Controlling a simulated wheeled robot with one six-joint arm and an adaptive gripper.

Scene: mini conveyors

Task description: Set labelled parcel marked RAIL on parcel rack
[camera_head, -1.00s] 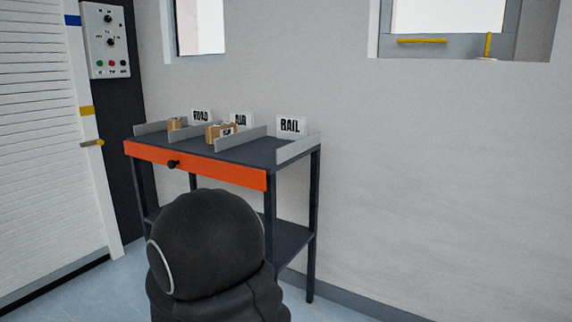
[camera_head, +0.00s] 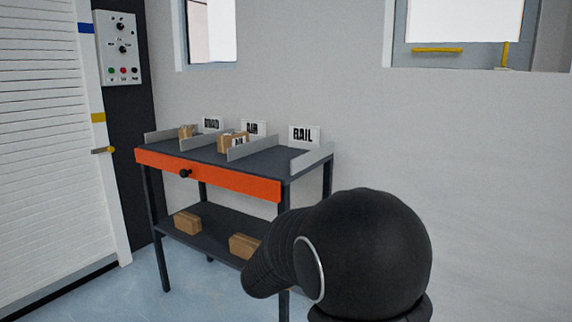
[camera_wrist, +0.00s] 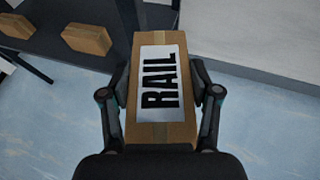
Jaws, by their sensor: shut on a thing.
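The parcel marked RAIL (camera_wrist: 160,90), a brown box with a white label, is held between the fingers of my gripper (camera_wrist: 160,100) in the wrist view. My gripper is shut on its two sides, and floor shows below it. The parcel rack (camera_head: 208,176) stands against the wall in the head view, with an orange front and grey dividers. Its right lane, by the RAIL sign (camera_head: 304,136), looks empty. The ROAD and AIR lanes each hold at least one brown parcel (camera_head: 234,141). In the head view my arm hides the gripper and held parcel.
Two brown boxes (camera_head: 187,222) lie on the rack's lower shelf (camera_head: 215,232), also seen in the wrist view (camera_wrist: 87,39). Upright dividers (camera_head: 312,158) border the top lanes. A white shutter (camera_head: 50,150) and a control panel (camera_head: 120,48) are at left. Floor in front is clear.

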